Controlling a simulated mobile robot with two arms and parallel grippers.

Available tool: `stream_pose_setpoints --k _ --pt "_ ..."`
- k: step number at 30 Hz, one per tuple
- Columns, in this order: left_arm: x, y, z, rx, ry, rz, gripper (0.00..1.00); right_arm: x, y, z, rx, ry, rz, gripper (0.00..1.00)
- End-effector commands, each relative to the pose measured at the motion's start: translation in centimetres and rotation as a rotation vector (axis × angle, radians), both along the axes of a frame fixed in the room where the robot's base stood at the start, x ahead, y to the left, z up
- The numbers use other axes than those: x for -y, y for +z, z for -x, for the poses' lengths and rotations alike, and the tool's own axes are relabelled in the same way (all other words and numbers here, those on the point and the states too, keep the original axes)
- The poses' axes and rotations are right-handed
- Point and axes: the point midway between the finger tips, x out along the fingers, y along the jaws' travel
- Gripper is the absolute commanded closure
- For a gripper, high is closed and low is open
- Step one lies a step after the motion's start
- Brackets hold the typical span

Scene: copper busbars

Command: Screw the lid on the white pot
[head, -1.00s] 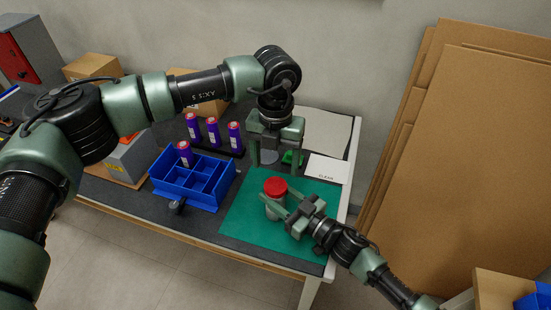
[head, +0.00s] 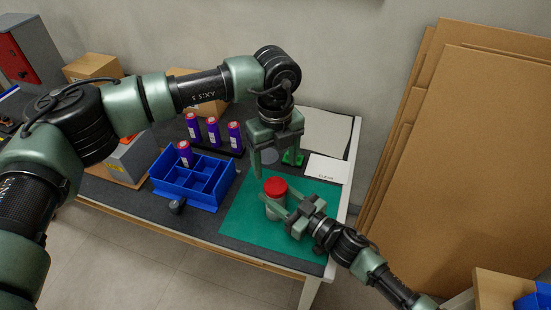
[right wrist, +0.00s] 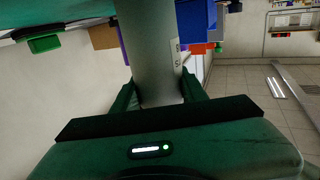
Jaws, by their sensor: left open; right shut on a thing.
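The white pot (head: 271,210), greyish in this light, stands on the green mat (head: 246,233) in the head view. The red lid (head: 275,186) sits on top of it; how tightly it is seated cannot be told. My right gripper (head: 281,208) is shut on the pot's body from the lower right. In the right wrist view the pot (right wrist: 148,45) is a grey cylinder with a pale label between the fingers. My left gripper (head: 274,166) is open and points down, just above and behind the lid, apart from it.
A blue divided bin (head: 187,198) with a purple can stands left of the mat. Several purple cans (head: 213,131) stand in a dark rack behind it. Cardboard sheets (head: 455,150) lean at right.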

Motion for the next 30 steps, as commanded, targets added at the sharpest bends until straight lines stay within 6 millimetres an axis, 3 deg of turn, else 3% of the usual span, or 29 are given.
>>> stream_pose_setpoints --k 13,26,30 --pt "0.0 -6.4 0.1 -0.002 0.000 0.000 0.29 0.0 0.0 0.0 -0.001 0.001 0.000 1.00" --pt "0.0 -7.4 0.0 0.000 -0.002 -0.001 0.29 0.0 0.0 0.0 -0.001 0.001 0.000 1.00" --pt "0.0 -7.4 0.0 0.000 -0.002 -0.001 0.62 0.0 0.0 0.0 -0.001 0.001 0.000 1.00"
